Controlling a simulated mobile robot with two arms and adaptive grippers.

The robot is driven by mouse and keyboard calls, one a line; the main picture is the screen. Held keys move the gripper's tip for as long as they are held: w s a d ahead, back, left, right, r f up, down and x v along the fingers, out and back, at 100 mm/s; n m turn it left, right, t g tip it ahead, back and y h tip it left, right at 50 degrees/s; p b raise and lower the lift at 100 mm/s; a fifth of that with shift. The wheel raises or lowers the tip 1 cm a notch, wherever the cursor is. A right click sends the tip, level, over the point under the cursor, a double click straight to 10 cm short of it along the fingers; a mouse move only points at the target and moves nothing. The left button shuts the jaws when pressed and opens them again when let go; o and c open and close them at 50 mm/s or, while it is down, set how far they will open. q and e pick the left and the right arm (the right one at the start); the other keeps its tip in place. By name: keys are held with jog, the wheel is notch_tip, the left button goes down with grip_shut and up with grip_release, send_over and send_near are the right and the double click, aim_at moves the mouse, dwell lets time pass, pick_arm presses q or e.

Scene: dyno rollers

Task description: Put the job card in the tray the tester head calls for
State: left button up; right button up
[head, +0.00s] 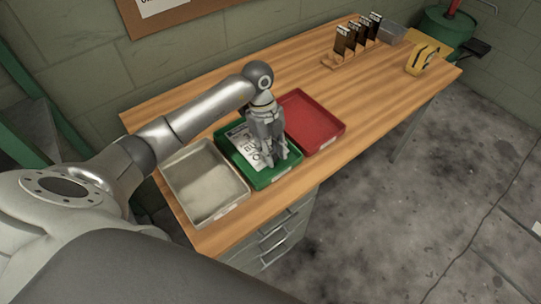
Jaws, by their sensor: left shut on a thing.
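My left gripper (275,160) reaches down over the green tray (285,179), with its fingers low inside the tray's outline. It is shut on the job card (246,145), a white sheet with large black print. The card lies in or just above the green tray; I cannot tell whether it touches the floor of the tray. My gripper hides part of the card. A grey-white tray (201,187) is to the left and a red tray (313,121) to the right. I cannot make out a tester head reading. My right gripper is not in view.
The wooden bench (362,104) is clear right of the red tray. At its far end stand a wooden rack (345,60) with several dark-topped items, a yellow device (421,60) and a grey bin (391,33). A green drum (447,30) is beyond.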

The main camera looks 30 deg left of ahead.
pick_arm(q)
jog(key=shift+w+a+f, duration=0.25)
jog(key=shift+f, duration=0.2)
jog(key=shift+w+a+f, duration=0.2)
jog(key=shift+f, duration=0.2)
notch_tip(320, 180, down, 3)
jog(key=shift+a+r+p, duration=0.1)
jog(key=shift+p, duration=0.35)
jog(key=shift+f, duration=0.2)
jog(key=shift+f, duration=0.1)
jog(key=o, duration=0.9)
jog(key=shift+r, duration=0.2)
jog(key=b+v, duration=0.1)
jog(key=v, duration=1.1)
jog(key=shift+w, duration=0.1)
